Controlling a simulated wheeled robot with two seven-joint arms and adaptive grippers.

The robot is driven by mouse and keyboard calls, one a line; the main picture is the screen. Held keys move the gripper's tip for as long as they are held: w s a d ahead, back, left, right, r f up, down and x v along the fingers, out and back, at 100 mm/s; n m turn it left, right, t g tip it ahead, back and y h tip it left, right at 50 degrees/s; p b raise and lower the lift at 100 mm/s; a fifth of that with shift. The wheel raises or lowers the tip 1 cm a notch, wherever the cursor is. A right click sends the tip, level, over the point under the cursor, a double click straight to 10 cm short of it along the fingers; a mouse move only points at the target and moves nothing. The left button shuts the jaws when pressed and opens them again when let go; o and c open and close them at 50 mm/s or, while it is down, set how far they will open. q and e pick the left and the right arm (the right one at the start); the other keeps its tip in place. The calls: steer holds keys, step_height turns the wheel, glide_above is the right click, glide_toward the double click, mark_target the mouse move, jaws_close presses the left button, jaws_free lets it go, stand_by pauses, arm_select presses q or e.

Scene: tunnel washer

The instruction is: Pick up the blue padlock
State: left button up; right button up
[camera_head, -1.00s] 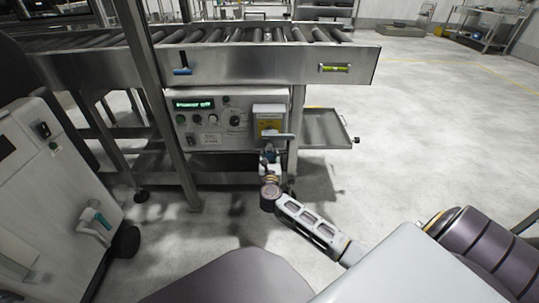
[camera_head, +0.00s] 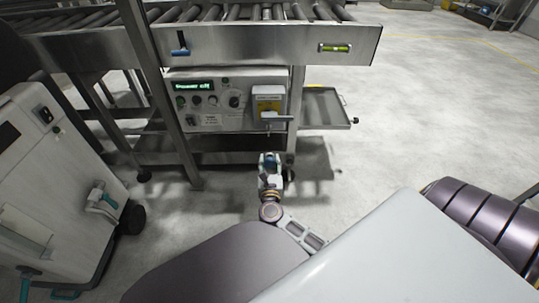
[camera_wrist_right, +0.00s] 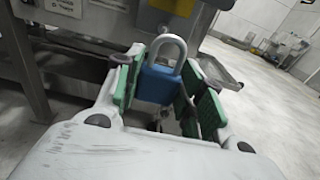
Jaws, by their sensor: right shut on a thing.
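The blue padlock (camera_wrist_right: 158,84) with its light grey shackle sits upright between the green-padded fingers of my right gripper (camera_wrist_right: 170,98) in the right wrist view. The gripper is shut on the padlock's body. In the head view, my right gripper (camera_head: 269,160) is in front of and below the control box, apart from it, with a small bit of the blue padlock (camera_head: 269,157) showing between its fingers. My left gripper is not in view.
The control box (camera_head: 208,124) with a green display and a yellow-labelled switch (camera_head: 268,106) hangs under the roller conveyor (camera_head: 230,47). A metal shelf (camera_head: 324,108) sticks out to its right. A white machine (camera_head: 50,190) stands at left. Floor is clear on the right.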

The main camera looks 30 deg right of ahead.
steer(key=shift+v, duration=0.75)
steer(key=shift+s+a, duration=0.15)
steer(key=shift+s, duration=0.1)
